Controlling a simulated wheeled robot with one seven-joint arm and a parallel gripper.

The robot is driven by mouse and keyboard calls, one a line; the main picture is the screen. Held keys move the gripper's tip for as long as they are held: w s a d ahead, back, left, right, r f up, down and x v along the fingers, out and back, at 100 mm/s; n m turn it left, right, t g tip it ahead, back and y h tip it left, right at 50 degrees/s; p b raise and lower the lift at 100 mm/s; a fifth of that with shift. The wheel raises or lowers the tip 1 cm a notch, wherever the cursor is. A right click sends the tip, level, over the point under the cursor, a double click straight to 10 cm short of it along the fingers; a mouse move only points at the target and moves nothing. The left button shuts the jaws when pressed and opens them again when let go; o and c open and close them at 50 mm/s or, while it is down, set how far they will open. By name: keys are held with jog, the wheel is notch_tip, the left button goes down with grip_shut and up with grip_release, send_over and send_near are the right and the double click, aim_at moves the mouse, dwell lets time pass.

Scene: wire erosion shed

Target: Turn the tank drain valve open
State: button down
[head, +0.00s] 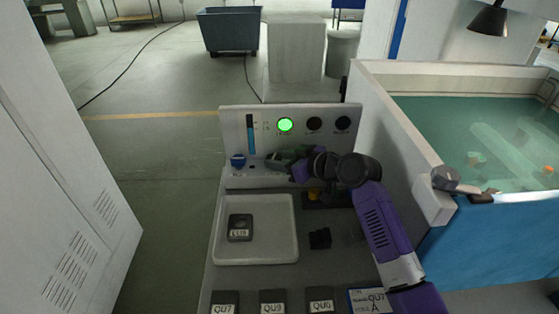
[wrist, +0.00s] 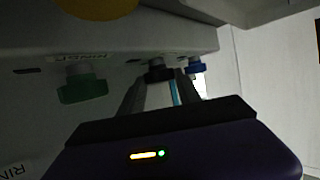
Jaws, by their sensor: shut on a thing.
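A pale control panel (head: 270,112) stands at the back of the bench, with a row of valve knobs low on its front. In the wrist view a green knob (wrist: 82,88) is at the left, a dark knob (wrist: 158,70) in the middle and a blue knob (wrist: 195,65) to its right. The blue knob also shows in the head view (head: 238,160). My gripper (wrist: 163,76) reaches up to the row and is shut on the dark knob, its fingers either side. In the head view my gripper (head: 278,160) partly hides the row. I cannot read which knob is the tank drain.
A green lamp (head: 285,125) is lit on the panel beside a blue level gauge (head: 251,135). A white tray (head: 256,258) holds a labelled dark block (head: 240,228). Several labelled blocks line the front edge. A water-filled tank (head: 400,130) stands right, a grey cabinet (head: 70,180) left.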

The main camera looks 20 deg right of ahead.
jog(key=shift+f, duration=0.15)
jog(key=c, duration=0.9)
grip_release()
jog(key=shift+o, duration=0.2)
jog(key=shift+a+r+h+p, duration=0.1)
jog(key=shift+r+h+p, duration=0.2)
jog(key=shift+p, duration=0.35)
jog(key=shift+s+a+r+m+h+p, duration=0.1)
jog(key=shift+m+h+p, duration=0.3)
jog(key=shift+p, duration=0.7)
jog(key=m+h+p, duration=0.1)
jog(key=p, duration=0.2)
jog(key=shift+a+m+t, duration=0.15)
jog(key=shift+m+t, duration=0.15)
jog(key=shift+t, duration=0.1)
jog(key=shift+a+f+m+t+h+p, duration=0.15)
jog(key=shift+m+h+p, duration=0.6)
jog(key=shift+h+p, duration=0.15)
jog(key=shift+a+f+m+t+h+p, duration=0.15)
jog(key=shift+m+h+p, duration=0.6)
jog(key=shift+h, duration=0.25)
